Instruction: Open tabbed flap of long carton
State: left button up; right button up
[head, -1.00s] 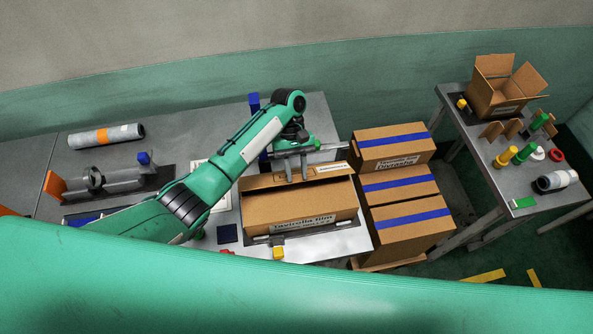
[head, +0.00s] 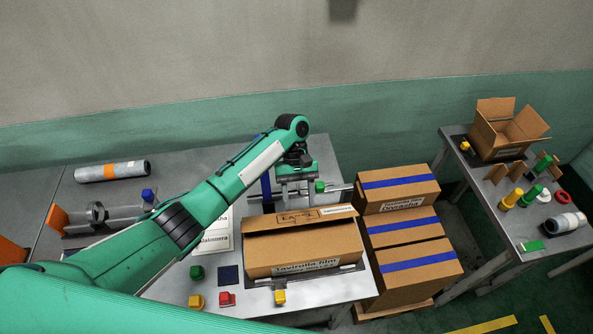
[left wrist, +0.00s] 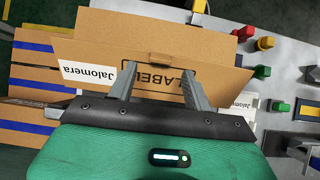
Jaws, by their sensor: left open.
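The long carton (head: 300,246) lies on the grey table, its printed front side towards me. Its tabbed flap (head: 300,218) is at the far side and bears print. In the left wrist view the flap (left wrist: 155,70) stands raised, with the small tab (left wrist: 173,58) at the middle of its edge and a white label at its left. My left gripper (head: 297,205) is at the flap, fingers pointing down. In the left wrist view the open fingers (left wrist: 162,74) overlap the flap on either side of the tab; contact cannot be told. My right gripper is not in view.
Taped cartons (head: 402,240) are stacked right of the table. A second table at the right holds an open carton (head: 500,132) and several coloured parts. A film roll (head: 112,171) lies at the far left.

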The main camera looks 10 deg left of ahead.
pick_arm(q)
jog(key=b+v, duration=0.1)
jog(key=v, duration=0.8)
jog(key=shift+w+r, duration=0.1)
jog(key=shift+r, duration=0.05)
jog(key=shift+c, duration=0.4)
